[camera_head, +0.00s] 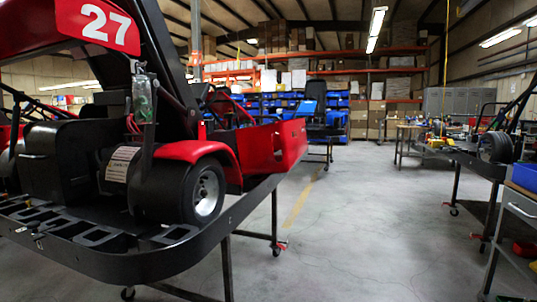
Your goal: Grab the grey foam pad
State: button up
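I cannot make out a grey foam pad for certain in this view. A red and black kart (215,158) numbered 27 rests on a dark metal stand (150,262) at the left. Several flat dark pieces with cut-outs (100,233) lie along the stand's near end; I cannot tell what they are made of. My gripper is not in view.
A grey cart (520,207) with a blue bin (525,176) stands at the right edge. Behind it, another stand (468,160) bears a partly visible kart. Shelves of boxes (390,62) line the back. The concrete floor (360,225) between the stands is clear.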

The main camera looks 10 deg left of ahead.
aim_at(281, 156)
jog(key=i+u, duration=0.4)
jog(key=i, duration=1.6)
jog(key=l, duration=0.1)
